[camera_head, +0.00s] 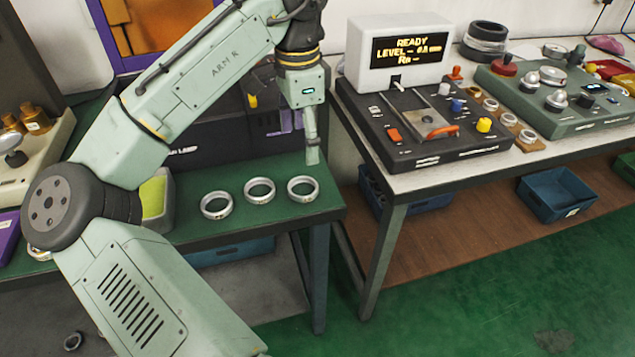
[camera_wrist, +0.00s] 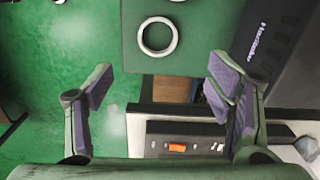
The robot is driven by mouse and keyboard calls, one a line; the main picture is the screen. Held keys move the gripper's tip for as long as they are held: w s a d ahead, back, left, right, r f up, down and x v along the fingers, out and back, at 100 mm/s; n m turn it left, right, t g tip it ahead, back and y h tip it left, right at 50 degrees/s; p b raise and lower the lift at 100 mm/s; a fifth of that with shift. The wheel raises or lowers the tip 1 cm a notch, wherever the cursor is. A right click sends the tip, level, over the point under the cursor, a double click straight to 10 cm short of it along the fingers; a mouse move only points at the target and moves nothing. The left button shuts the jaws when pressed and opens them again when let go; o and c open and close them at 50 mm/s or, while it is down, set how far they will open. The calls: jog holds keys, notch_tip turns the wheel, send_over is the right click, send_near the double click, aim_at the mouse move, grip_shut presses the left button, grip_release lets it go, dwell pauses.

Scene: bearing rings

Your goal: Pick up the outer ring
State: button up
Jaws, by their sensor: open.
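Three silver metal rings lie flat in a row on the green table (camera_head: 275,218) in the head view: a left one (camera_head: 216,215), a middle one (camera_head: 259,200) and a right one (camera_head: 302,199). I cannot tell by look which is the outer ring. My gripper (camera_head: 312,157) points down above the table, behind the right ring in the picture. In the wrist view my gripper (camera_wrist: 161,84) is open and empty. One whole ring (camera_wrist: 142,37) lies ahead of the fingers, not between them; a sliver of another shows at the top edge.
Right of a gap stands a bench with a tester (camera_head: 425,148) and its display box (camera_head: 400,50). A blue bin (camera_head: 556,194) sits on the lower shelf.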

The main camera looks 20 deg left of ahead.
send_over(303, 186)
notch_tip(303, 186, down, 5)
jog(key=shift+s+r, duration=0.1)
jog(key=shift+f+p, duration=0.65)
jog(key=shift+f, duration=2.4)
jog(key=shift+c, duration=0.3)
jog(key=c, duration=1.2)
